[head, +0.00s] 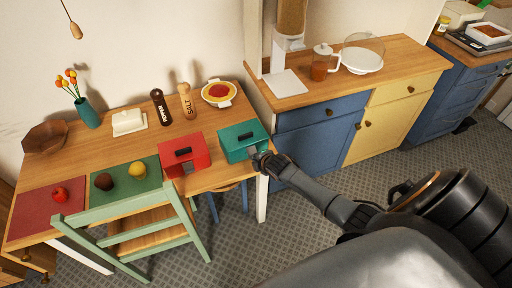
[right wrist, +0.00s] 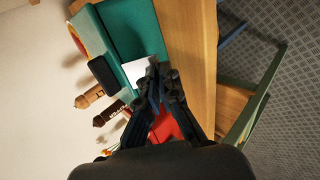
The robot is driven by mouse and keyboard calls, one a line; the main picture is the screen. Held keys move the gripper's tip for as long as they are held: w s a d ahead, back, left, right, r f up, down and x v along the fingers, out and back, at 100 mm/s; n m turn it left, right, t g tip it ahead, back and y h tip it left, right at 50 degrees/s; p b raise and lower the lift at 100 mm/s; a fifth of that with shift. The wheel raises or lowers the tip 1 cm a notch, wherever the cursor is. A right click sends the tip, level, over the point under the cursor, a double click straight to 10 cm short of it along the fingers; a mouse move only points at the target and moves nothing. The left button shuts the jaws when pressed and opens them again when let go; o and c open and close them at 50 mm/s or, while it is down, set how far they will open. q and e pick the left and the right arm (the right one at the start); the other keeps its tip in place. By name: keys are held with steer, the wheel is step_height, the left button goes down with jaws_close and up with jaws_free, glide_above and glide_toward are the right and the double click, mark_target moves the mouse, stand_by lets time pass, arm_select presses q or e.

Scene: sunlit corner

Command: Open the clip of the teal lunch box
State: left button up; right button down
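The teal lunch box (head: 238,134) stands on the right end of the wooden table, its lid down, with a dark handle on top. In the right wrist view the teal box (right wrist: 130,30) shows a pale clip plate (right wrist: 138,72) on its front side, partly covered by the fingers. My right gripper (head: 259,157) is at the front of the teal box. In the right wrist view its fingertips (right wrist: 157,70) come together beside the pale plate; I see nothing held, and contact is not clear. My left gripper is out of view.
A red lunch box (head: 185,156) with a dark handle stands just left of the teal one. A green chair (head: 130,215) is at the table's front. Pepper and salt mills (head: 186,101) and a bowl (head: 218,92) stand behind. A counter (head: 395,65) is to the right.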

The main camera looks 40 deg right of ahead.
mark_target(255, 147)
steer(key=shift+d+r+g+p, duration=0.1)
steer(key=shift+r+g+p, duration=0.8)
steer(key=shift+w+r+g, duration=0.1)
steer(key=shift+g, duration=0.4)
steer(key=g+b, duration=0.2)
steer(key=w+r+g+y+b, duration=0.1)
steer(key=g+b, duration=0.1)
steer(key=r+g+b, duration=0.1)
steer(key=g+b, duration=0.1)
steer(key=shift+w+g+y+b, duration=0.15)
steer(key=shift+g+y+b, duration=0.15)
steer(key=shift+b, duration=0.05)
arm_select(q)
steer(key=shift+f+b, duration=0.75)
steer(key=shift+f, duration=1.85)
arm_select(e)
steer(key=shift+r+g, duration=0.45)
steer(key=shift+g, duration=0.05)
steer(key=c, duration=1.6)
jaws_free()
steer(key=shift+o, duration=0.2)
